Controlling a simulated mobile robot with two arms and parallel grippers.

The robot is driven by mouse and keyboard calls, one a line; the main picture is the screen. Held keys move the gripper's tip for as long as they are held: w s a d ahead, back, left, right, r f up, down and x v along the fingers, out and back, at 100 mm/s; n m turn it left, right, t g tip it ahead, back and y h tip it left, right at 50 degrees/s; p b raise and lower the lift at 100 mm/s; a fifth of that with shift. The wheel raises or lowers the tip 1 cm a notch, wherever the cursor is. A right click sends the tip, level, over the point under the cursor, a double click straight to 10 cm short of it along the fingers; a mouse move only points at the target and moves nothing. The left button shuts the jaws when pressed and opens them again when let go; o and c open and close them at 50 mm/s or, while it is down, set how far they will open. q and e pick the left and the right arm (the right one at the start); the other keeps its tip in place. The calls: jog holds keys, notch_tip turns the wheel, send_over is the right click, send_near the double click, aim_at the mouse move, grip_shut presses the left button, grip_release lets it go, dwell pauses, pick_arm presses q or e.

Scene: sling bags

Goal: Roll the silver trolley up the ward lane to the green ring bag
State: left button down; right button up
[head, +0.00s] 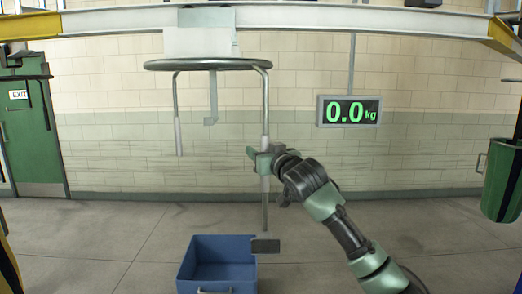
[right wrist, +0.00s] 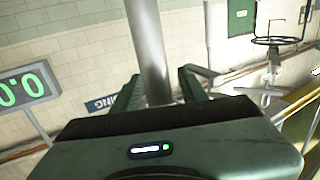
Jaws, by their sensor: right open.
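The silver trolley (head: 200,38) hangs on the overhead beam, with a dark ring (head: 207,65) below it and metal bars hanging down. The longer right bar (head: 265,205) ends in a flat dark plate. My right gripper (head: 264,160) is at this bar, about halfway down. In the right wrist view the silver bar (right wrist: 150,50) stands between the open fingers (right wrist: 160,88); contact cannot be told. A green bag (head: 503,180) hangs at the right edge, partly cut off; its ring is not clear. My left gripper is not in view.
A blue crate (head: 220,245) stands on the floor below the trolley. The overhead beam (head: 300,18) crosses the top. A wall display (head: 349,111) reads 0.0 kg. A green exit door (head: 32,130) is at left. Floor on both sides of the crate is clear.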

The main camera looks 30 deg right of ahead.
grip_shut()
dwell(1.3)
